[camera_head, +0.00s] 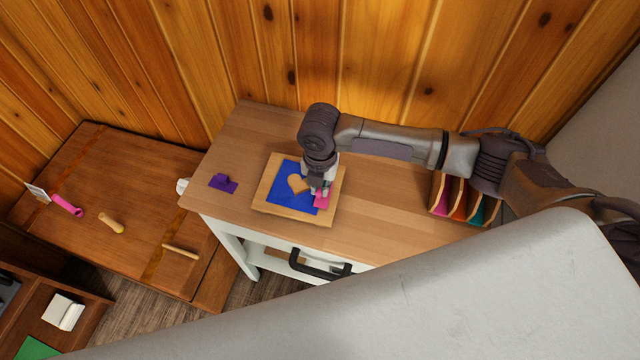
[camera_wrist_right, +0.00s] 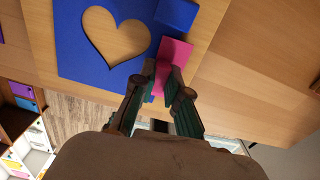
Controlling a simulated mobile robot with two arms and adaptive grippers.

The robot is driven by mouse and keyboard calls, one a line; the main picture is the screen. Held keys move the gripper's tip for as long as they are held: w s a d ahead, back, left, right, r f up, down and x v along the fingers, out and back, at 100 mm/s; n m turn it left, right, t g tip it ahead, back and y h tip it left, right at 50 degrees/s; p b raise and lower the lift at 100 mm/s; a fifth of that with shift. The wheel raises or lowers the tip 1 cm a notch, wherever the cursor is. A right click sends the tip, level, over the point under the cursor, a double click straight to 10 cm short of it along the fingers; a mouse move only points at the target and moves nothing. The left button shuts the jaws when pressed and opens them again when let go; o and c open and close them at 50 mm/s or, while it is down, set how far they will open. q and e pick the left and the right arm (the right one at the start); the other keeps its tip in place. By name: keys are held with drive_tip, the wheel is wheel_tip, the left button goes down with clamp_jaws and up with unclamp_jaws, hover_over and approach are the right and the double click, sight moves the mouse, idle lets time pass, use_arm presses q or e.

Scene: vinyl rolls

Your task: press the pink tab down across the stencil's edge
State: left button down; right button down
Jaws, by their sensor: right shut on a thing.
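The blue stencil (camera_head: 284,184) with a heart-shaped cutout lies on a light wooden board on the worktop. It also shows in the wrist view (camera_wrist_right: 80,50). The pink tab (camera_head: 321,203) is at the stencil's right edge. In the wrist view the pink tab (camera_wrist_right: 172,52) is by that edge, partly between my fingers; I cannot tell whether it lies flat. My right gripper (camera_head: 319,190) points down over the edge and is shut on the pink tab, its fingertips (camera_wrist_right: 163,75) at the tab. My left gripper is not in view.
A blue block (camera_wrist_right: 177,14) stands by the stencil's edge beyond the tab. A purple piece (camera_head: 223,183) lies left of the wooden board (camera_head: 262,199). A rack (camera_head: 462,199) with coloured slots stands right, beneath my right arm. The worktop between board and rack is clear.

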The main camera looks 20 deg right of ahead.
drive_tip(key=shift+f, duration=0.15)
drive_tip(key=c, duration=0.6)
unclamp_jaws()
idle(0.4)
wheel_tip(320, 180, up, 7)
drive_tip(key=p, duration=0.7)
idle(0.4)
